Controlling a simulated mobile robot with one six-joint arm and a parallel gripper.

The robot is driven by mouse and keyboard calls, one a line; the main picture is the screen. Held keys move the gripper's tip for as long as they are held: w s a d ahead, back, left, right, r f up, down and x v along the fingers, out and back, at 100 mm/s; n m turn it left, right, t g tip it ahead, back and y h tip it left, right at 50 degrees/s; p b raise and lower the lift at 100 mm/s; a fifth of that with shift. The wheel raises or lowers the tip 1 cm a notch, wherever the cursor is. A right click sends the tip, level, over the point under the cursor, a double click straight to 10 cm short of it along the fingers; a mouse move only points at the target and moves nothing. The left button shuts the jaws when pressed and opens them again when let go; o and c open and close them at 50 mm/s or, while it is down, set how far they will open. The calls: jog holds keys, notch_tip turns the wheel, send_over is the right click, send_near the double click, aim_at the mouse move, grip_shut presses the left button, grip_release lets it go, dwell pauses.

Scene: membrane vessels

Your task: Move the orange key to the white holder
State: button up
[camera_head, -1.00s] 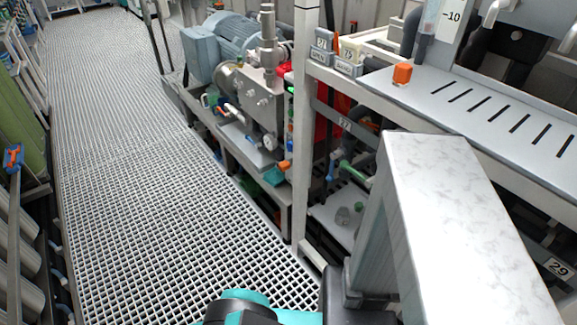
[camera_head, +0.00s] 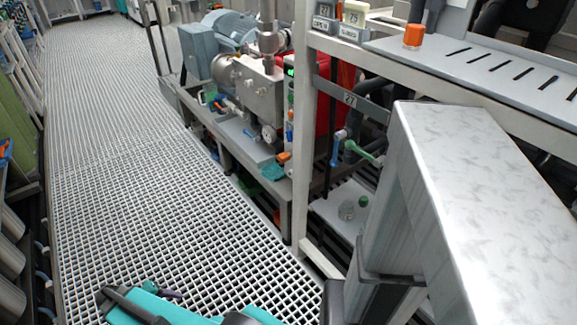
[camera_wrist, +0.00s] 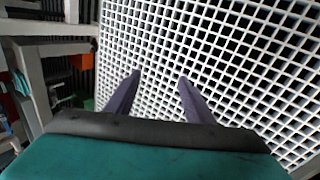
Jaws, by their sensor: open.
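A small orange block-like piece (camera_head: 414,35), which may be the orange key, stands on the slotted grey shelf at the upper right of the head view. Two small label holders stand left of it: a grey one marked 77 (camera_head: 323,20) and a paler one marked 79 (camera_head: 352,22). I cannot tell whether either is the white holder. My gripper (camera_wrist: 160,80) is open and empty above the white floor grating in the wrist view. Its teal body shows at the bottom of the head view, low and far left of the shelf.
A white marbled block (camera_head: 490,190) fills the lower right of the head view. A frame post (camera_head: 301,130) stands beside a pump unit (camera_head: 258,95) with small valves. The grating walkway (camera_head: 140,160) is clear.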

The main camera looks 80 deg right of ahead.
jog(key=d+r+m+h+b, duration=0.1)
jog(key=d+m+h+b, duration=0.35)
jog(key=d, duration=1.45)
jog(key=m+g+h+b, duration=0.3)
jog(key=m+g+b, duration=0.6)
jog(key=m+b, duration=0.85)
send_near(279, 159)
jog(key=s+d+n+b, duration=0.2)
jog(key=shift+s+a+f, duration=0.1)
jog(key=shift+s+a, duration=0.05)
jog(key=shift+s, duration=0.1)
jog(key=shift+p+x, duration=1.05)
jog(key=shift+x, duration=1.5)
jog(key=shift+s+d+f+b, duration=0.15)
jog(key=shift+d+b, duration=0.15)
jog(key=shift+b, duration=0.15)
jog(key=shift+b+x, duration=0.8)
jog(key=shift+x, duration=0.75)
